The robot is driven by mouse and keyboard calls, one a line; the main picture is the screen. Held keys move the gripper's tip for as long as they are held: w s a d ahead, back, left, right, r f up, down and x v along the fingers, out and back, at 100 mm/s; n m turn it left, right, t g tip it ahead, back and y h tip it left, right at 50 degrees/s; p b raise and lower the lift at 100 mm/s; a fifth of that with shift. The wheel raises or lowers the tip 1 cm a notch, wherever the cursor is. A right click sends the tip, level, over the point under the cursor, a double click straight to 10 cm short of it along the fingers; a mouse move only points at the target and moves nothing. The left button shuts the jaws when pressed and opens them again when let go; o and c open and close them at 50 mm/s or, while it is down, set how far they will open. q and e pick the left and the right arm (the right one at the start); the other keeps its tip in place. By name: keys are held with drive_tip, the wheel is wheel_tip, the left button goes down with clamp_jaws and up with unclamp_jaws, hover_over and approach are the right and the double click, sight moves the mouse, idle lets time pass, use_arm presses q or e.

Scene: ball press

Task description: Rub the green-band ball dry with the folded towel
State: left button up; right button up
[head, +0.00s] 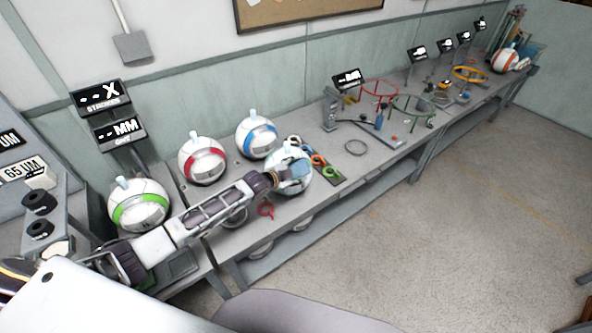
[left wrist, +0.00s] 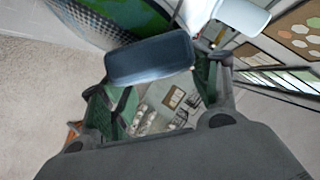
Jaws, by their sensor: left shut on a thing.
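The green-band ball (head: 140,207), white with a bright green stripe and a pale plug on top, sits at the left end of the bench. My left arm reaches past it to the right. My left gripper (head: 283,178) is at a glossy pale-teal ball (head: 291,155), overlapping it in the head view. In the left wrist view, a dark blue-grey padded block (left wrist: 150,60), apparently the folded towel, lies between the fingers of my left gripper (left wrist: 160,85), which is shut on it. Whether it touches the glossy ball cannot be told. My right gripper is out of view.
A red-band ball (head: 202,160) and a blue-band ball (head: 257,137) stand behind my left arm. Display signs (head: 101,96) rise at the left. Coloured rings on stands (head: 413,106) and an orange-striped ball (head: 504,60) are farther right. The floor (head: 440,230) is clear.

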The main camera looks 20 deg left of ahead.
sight(303, 166)
use_arm(q)
drive_tip(key=shift+w+d+b, duration=0.45)
drive_tip(key=shift+w+d, duration=0.45)
drive_tip(key=shift+w, duration=0.25)
drive_tip(key=shift+s+a, duration=0.15)
drive_tip(key=shift+s+a+p, duration=0.8)
drive_tip(key=shift+s+p, duration=0.2)
drive_tip(key=shift+p, duration=0.05)
drive_tip(key=shift+w+d, duration=0.1)
idle(0.4)
drive_tip(key=shift+w+d+b, duration=0.55)
drive_tip(key=shift+w+d, duration=0.3)
drive_tip(key=shift+w, duration=0.2)
